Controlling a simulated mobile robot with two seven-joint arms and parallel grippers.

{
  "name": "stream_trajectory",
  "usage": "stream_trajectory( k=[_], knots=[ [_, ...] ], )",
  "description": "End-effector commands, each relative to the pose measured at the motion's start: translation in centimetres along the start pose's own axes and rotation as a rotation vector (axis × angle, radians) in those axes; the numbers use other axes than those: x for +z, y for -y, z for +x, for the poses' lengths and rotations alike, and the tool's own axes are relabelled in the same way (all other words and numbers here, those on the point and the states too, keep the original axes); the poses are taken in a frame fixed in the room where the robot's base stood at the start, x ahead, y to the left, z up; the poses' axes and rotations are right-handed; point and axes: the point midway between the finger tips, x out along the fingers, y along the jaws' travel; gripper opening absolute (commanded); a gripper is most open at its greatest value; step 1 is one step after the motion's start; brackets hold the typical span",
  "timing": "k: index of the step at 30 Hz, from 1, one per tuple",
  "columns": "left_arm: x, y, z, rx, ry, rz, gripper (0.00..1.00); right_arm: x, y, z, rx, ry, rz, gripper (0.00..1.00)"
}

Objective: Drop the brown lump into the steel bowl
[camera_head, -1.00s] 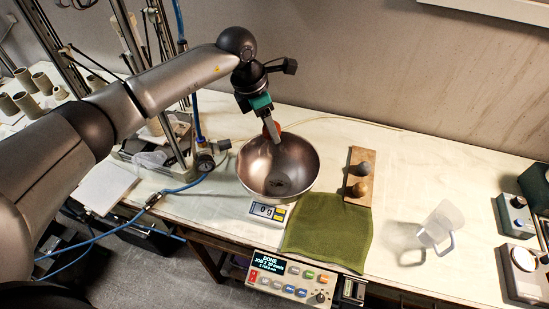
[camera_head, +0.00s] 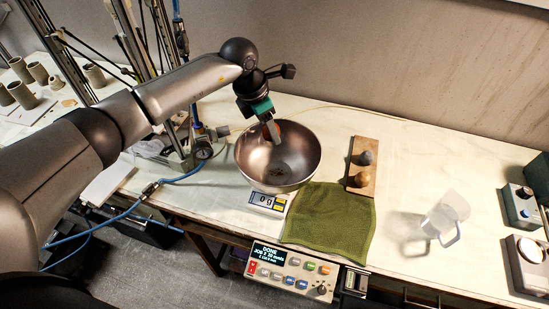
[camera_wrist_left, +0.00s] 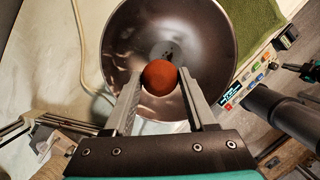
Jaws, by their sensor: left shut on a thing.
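A reddish-brown round lump (camera_wrist_left: 159,77) is between the fingertips of my left gripper (camera_head: 273,134), which is shut on it. In the head view only a small part of the lump (camera_head: 280,128) shows behind the fingers. The steel bowl (camera_head: 301,158) stands on a scale, and the gripper is over its back part. In the left wrist view the lump appears over the bowl (camera_wrist_left: 205,40), with the bowl's inside behind it. A few dark marks show at the bowl's bottom.
The scale display (camera_head: 266,200), green towel (camera_head: 330,218) and control box (camera_head: 292,273) lie in front. A clear jug (camera_head: 444,217) stands right.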

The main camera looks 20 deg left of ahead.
Motion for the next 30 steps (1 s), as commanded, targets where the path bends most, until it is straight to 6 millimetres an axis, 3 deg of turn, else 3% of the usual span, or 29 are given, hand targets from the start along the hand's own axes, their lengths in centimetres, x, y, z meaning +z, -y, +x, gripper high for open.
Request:
stream_trajectory(
  k=[4, 5, 13, 23, 30],
  knots=[
    [0.1, 0.0, -0.1, 0.000, 0.001, 0.000, 0.00, 0.0, 0.0, -0.1, 0.000, -0.001, 0.000, 0.00],
    [0.1, 0.0, -0.1, 0.000, 0.001, 0.001, 0.60, -0.1, 0.0, -0.1, 0.000, -0.001, 0.000, 0.00],
    [0.1, 0.0, -0.1, 0.000, 0.001, 0.001, 0.90, -0.1, 0.1, -0.1, -0.001, 0.000, -0.001, 0.00],
    [0.0, 0.0, -0.4, 0.001, 0.001, 0.001, 0.91, 0.0, 0.1, 0.0, -0.002, 0.000, -0.001, 0.00],
    [0.1, -0.2, -3.9, 0.005, 0.004, 0.002, 0.91, 0.0, 0.2, 0.6, -0.003, 0.000, -0.001, 0.00]
  ],
)
